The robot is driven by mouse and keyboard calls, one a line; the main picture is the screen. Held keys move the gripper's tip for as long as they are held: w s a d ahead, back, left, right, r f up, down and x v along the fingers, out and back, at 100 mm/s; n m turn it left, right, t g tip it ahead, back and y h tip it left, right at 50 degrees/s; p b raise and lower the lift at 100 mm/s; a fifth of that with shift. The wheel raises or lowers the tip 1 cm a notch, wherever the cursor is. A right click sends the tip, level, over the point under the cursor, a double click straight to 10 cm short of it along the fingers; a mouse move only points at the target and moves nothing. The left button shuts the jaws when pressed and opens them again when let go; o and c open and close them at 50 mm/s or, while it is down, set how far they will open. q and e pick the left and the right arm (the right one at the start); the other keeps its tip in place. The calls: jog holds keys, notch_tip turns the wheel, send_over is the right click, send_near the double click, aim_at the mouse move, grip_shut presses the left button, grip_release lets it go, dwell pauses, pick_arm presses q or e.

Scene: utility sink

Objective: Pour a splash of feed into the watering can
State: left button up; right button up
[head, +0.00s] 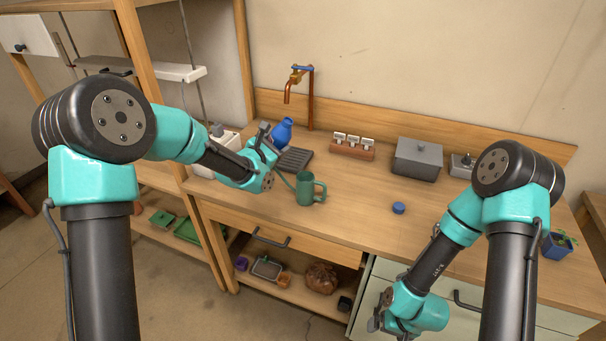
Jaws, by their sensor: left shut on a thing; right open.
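A blue bottle (283,131), apparently the feed, is held in my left gripper (268,139) above the back of the counter. It looks tilted; its mouth is too small to make out. The green watering can (311,190) stands upright on the counter, in front and to the right of the bottle, with its handle to the right and spout to the left. My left gripper is behind and left of the can. A small blue cap (398,208) lies on the counter to the right. My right gripper (376,321) is open and empty, low in front of the counter.
A dark ribbed tray (294,160) lies behind the can. A copper tap (301,84) rises at the back. A rack of labelled pots (352,146) and a grey lidded box (417,159) stand along the back. The counter between can and cap is clear.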

pick_arm(q)
jog(key=shift+r, duration=0.3)
jog(key=shift+s+d+f+m+y, duration=0.1)
jog(key=shift+d+m+y, duration=0.05)
jog(key=shift+m, duration=0.4)
jog(key=shift+d+m+y, duration=0.1)
jog(key=shift+m+y, duration=0.05)
jog(key=shift+m, duration=0.4)
jog(key=shift+a+m, duration=0.2)
jog(key=shift+m, duration=0.4)
jog(key=shift+a+f, duration=0.1)
jog(key=shift+f, duration=0.1)
jog(key=shift+w+a+f+m+y, duration=0.15)
jog(key=shift+a+f+m+y, duration=0.1)
jog(key=shift+f+m, duration=0.5)
jog(key=shift+w+a+f+m+y, duration=0.15)
jog(key=shift+a+f+m+y, duration=0.1)
jog(key=shift+f+m, duration=0.5)
dwell(1.6)
